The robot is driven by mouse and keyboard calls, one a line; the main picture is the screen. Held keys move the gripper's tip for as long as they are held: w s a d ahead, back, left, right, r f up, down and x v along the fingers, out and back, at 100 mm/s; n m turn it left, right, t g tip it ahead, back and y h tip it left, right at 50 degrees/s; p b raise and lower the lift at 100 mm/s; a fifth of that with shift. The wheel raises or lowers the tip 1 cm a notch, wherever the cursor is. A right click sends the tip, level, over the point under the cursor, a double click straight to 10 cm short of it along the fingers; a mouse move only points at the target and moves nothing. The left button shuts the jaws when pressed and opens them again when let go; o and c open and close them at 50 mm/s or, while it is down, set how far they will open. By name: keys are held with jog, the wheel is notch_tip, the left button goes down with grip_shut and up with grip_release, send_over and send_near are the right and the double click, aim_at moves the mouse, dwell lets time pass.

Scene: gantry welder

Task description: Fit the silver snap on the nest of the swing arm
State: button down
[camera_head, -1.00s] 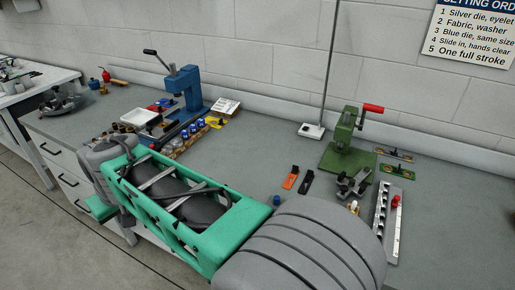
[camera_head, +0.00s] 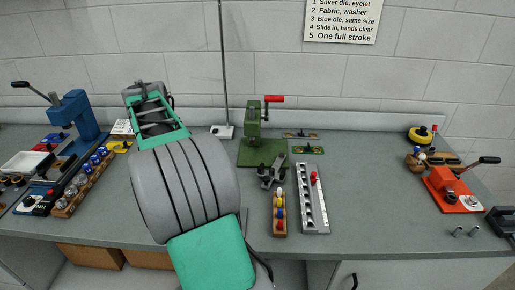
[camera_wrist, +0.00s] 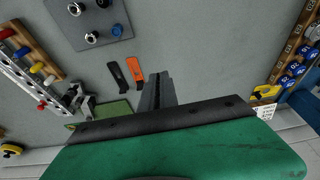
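I cannot tell which one is the silver snap. In the head view my arm hides most of that plate. A green hand press (camera_head: 254,128) with a red handle stands on the bench. A grey forked part (camera_head: 271,172), apparently the swing arm, sits at its front; its nest is too small to make out. My gripper (camera_wrist: 156,88) shows in the wrist view, its grey fingers close together with nothing visible between them. It is hidden in the head view.
A silver rail (camera_head: 315,205) with a red knob and a wooden block (camera_head: 280,228) of coloured pegs lie right of my arm. A blue press (camera_head: 78,120) stands left, an orange press (camera_head: 452,190) right. Black (camera_wrist: 118,74) and orange (camera_wrist: 135,71) tags lie near my fingers.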

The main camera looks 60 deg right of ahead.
jog(key=s+d+f+m+g, duration=0.1)
jog(key=s+d+m, duration=0.35)
jog(key=d, duration=0.35)
jog(key=s+d+f+m+g, duration=0.1)
jog(key=s+d+m, duration=0.2)
jog(key=s+d, duration=0.35)
jog(key=m+y, duration=0.1)
jog(key=m, duration=0.4)
send_over(271, 171)
jog(key=w, duration=0.1)
notch_tip(271, 171, down, 2)
jog(key=shift+d+f+n+g, duration=0.15)
jog(key=shift+f+n+g, duration=0.1)
jog(key=shift+g, duration=0.05)
jog(key=shift+s+d+f, duration=0.15)
jog(key=shift+s+f, duration=0.1)
jog(key=shift+f, duration=0.1)
notch_tip(271, 171, down, 5)
jog(key=b, duration=0.5)
jog(key=shift+w+a+r, duration=0.1)
jog(key=shift+w+a, duration=0.05)
jog(key=shift+a, duration=0.05)
jog(key=shift+f+b, duration=0.35)
jog(key=shift+f, duration=0.2)
